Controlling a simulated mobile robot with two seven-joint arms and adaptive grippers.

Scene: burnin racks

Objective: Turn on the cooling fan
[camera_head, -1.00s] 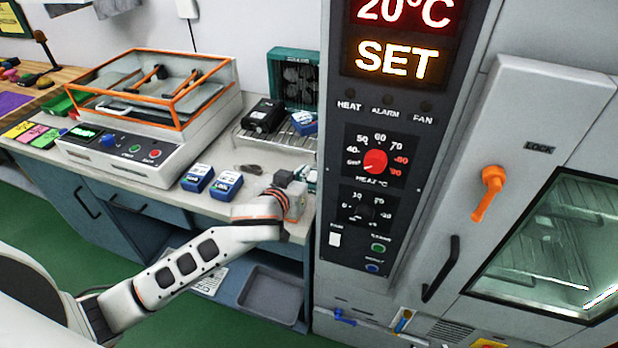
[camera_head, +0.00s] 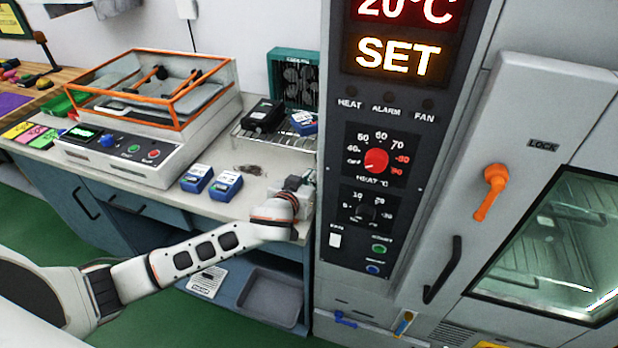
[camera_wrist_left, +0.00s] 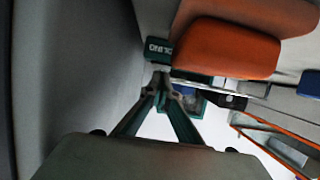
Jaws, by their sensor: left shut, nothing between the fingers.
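The cooling fan is a teal-framed box with dark round fans (camera_head: 293,78), standing at the back of the counter against the wall. In the left wrist view a teal part with partly readable lettering (camera_wrist_left: 158,48) shows just beyond the fingertips; it looks like the fan's label. My left gripper (camera_head: 297,184) is low over the counter's right end, in front of the fan and close to the tall panel. Its fingers (camera_wrist_left: 161,84) are shut and empty. I cannot tell whether they touch anything. No fan switch is clearly visible on the teal box. My right gripper is out of view.
The tall oven control panel (camera_head: 330,150) stands close to the right of my left gripper, with a white switch (camera_head: 335,240) marked FAN. A wire rack (camera_head: 275,138) holds dark and blue devices before the fan. Two blue boxes (camera_head: 226,186) sit left of the gripper.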

